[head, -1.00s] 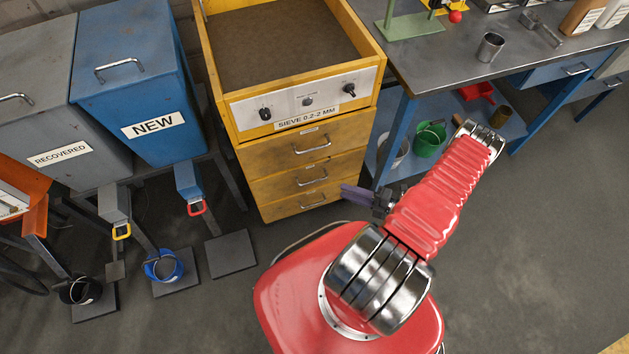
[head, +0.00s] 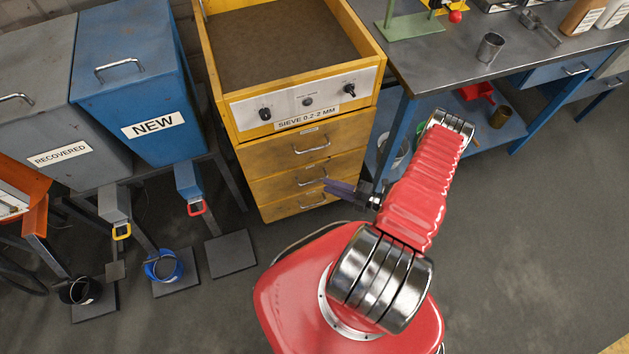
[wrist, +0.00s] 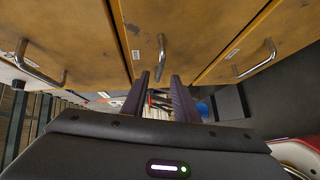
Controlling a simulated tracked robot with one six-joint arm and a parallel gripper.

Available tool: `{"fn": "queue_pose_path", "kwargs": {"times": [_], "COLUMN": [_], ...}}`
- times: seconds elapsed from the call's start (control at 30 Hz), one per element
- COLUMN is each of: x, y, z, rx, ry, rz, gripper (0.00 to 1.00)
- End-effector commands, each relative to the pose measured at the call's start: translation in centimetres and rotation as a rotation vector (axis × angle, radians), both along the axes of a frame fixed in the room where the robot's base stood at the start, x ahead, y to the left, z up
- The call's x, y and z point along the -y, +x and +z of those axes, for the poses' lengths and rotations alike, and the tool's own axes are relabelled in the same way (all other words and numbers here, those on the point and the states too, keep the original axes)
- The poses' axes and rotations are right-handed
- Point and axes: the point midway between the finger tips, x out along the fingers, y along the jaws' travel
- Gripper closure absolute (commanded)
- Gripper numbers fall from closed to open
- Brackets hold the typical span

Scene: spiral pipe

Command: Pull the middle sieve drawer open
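The yellow sieve cabinet shows three stacked wooden drawers with metal bar handles, all shut. The middle sieve drawer (head: 284,184) has its handle (head: 312,181) just left of my gripper (head: 325,187) in the head view. In the wrist view the middle drawer (wrist: 195,30) is at the centre, and its handle (wrist: 161,50) points down between the two dark purple fingertips. My gripper (wrist: 160,78) is open, with a gap between the fingers. I cannot tell whether the fingers touch the handle.
The top drawer's handle (wrist: 35,68) and the bottom drawer's handle (wrist: 257,60) flank the middle one. A blue-legged workbench (head: 450,70) stands right of the cabinet. A blue NEW bin (head: 125,75) stands left. Floor (head: 520,240) to the right is clear.

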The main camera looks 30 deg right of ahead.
Motion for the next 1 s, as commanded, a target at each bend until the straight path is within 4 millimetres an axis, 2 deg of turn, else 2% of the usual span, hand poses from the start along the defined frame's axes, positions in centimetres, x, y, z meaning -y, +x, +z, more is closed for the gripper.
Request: {"fn": "queue_pose_path", "kwargs": {"times": [0.53, 0.7, 1.0], "x": [-3.5, -4.0, -4.1], "y": [4.9, 5.7, 5.8], "z": [-0.8, -1.0, -1.0], "rx": [0.0, 0.0, 0.0], "ry": [-0.001, 0.0, 0.0], "rz": [0.003, 0.001, 0.0], "gripper": [0.73, 0.73, 0.73]}}
